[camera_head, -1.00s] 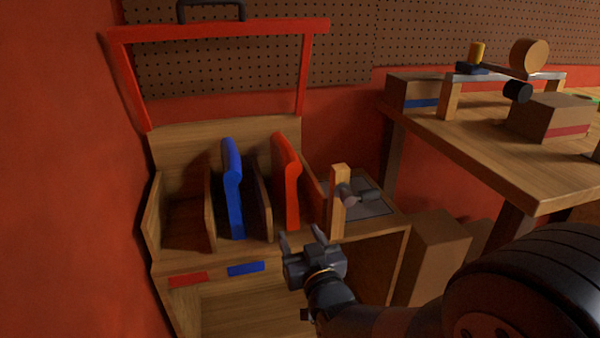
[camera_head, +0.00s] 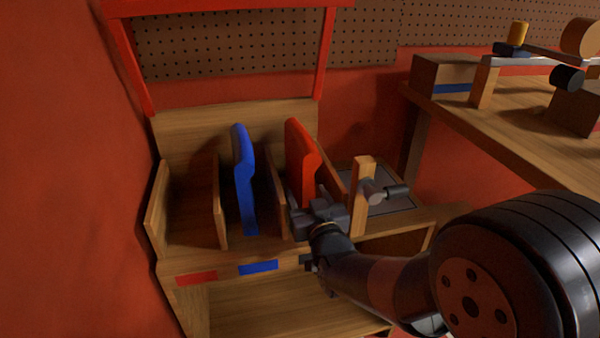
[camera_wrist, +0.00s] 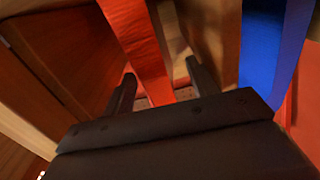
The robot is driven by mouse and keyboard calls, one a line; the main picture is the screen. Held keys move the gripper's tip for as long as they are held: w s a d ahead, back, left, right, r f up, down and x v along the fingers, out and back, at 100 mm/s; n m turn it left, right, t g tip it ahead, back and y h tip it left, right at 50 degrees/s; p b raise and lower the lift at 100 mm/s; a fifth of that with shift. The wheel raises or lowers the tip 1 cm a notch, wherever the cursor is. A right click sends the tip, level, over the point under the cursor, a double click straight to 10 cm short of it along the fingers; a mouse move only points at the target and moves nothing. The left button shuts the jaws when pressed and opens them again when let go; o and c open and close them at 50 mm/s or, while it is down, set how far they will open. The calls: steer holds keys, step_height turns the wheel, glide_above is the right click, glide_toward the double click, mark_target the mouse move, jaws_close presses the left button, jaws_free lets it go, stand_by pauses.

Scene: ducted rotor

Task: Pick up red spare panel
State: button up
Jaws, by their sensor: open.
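The red spare panel (camera_head: 302,160) stands upright in the right-hand slot of the wooden rack. My gripper (camera_head: 312,208) is at the front of that slot, at the panel's lower part. In the wrist view the red panel (camera_wrist: 140,45) runs down between the two open fingers of my gripper (camera_wrist: 163,85). The fingers stand apart on either side of it, and I cannot tell whether either one touches it. The panel's lower front edge is hidden behind the gripper in the head view.
A blue panel (camera_head: 243,180) stands one slot to the left and also shows in the wrist view (camera_wrist: 265,50). Wooden dividers (camera_head: 221,200) flank the slots. A wooden post with a grey clamp (camera_head: 362,195) stands close right of my gripper. The leftmost slot is empty.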

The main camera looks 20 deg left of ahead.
steer(key=shift+w+d+r+b+x, duration=0.1)
steer(key=shift+b+x, duration=0.2)
steer(key=shift+x, duration=0.65)
steer(key=shift+w+d+r+b+x, duration=0.1)
steer(key=shift+b+x, duration=0.15)
steer(key=shift+x, duration=0.65)
steer(key=shift+d+r+b+x, duration=0.15)
steer(key=shift+b+x, duration=0.15)
steer(key=shift+x, duration=0.65)
steer(key=shift+f, duration=0.1)
steer(key=shift+c, duration=0.3)
jaws_close()
